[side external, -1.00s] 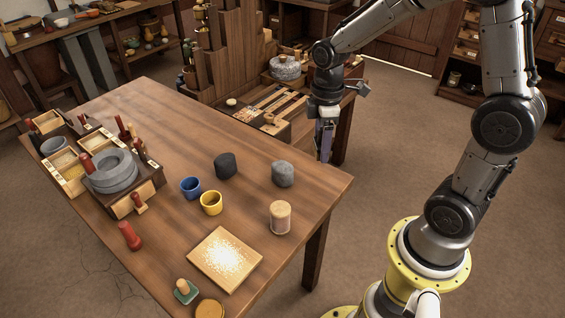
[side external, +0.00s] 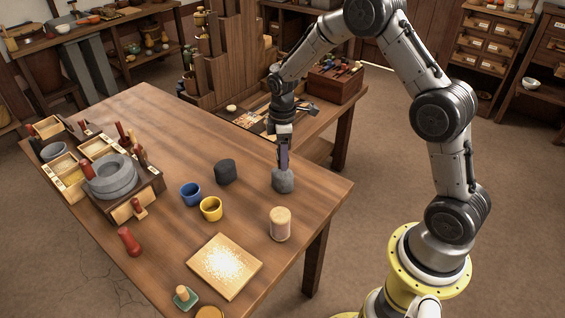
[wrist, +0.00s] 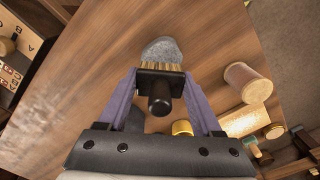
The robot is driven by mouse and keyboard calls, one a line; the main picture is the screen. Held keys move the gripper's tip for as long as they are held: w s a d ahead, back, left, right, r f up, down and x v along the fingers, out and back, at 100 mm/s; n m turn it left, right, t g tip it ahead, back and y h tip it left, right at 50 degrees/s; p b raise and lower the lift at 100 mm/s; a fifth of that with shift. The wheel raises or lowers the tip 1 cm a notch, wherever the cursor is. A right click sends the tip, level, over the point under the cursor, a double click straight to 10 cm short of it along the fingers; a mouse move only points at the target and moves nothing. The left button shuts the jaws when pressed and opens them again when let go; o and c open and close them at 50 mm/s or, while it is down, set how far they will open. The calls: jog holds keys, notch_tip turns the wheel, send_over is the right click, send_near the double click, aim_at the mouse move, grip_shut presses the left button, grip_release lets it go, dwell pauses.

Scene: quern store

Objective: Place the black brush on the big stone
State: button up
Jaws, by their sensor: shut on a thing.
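My gripper (side external: 283,164) points down over the grey round stone (side external: 283,181) near the table's right back edge. In the wrist view my gripper (wrist: 160,78) is shut on the black brush (wrist: 160,90), with its knob handle towards the camera and tan bristles beyond. The grey stone (wrist: 161,49) shows just past the bristles; whether they touch it I cannot tell. In the side view the fingers largely hide the brush. A wide stacked grey millstone (side external: 111,180) sits on the wooden quern box at the left.
A dark stone (side external: 225,171), blue cup (side external: 190,193) and yellow cup (side external: 211,208) stand left of my gripper. A lidded jar (side external: 280,223) stands in front, with a pale board (side external: 224,265) nearer. The back middle of the table is clear.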

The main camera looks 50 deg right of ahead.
jog(key=shift+f, duration=1.55)
jog(key=shift+f, duration=0.15)
jog(key=o, duration=1.3)
jog(key=shift+o, duration=0.2)
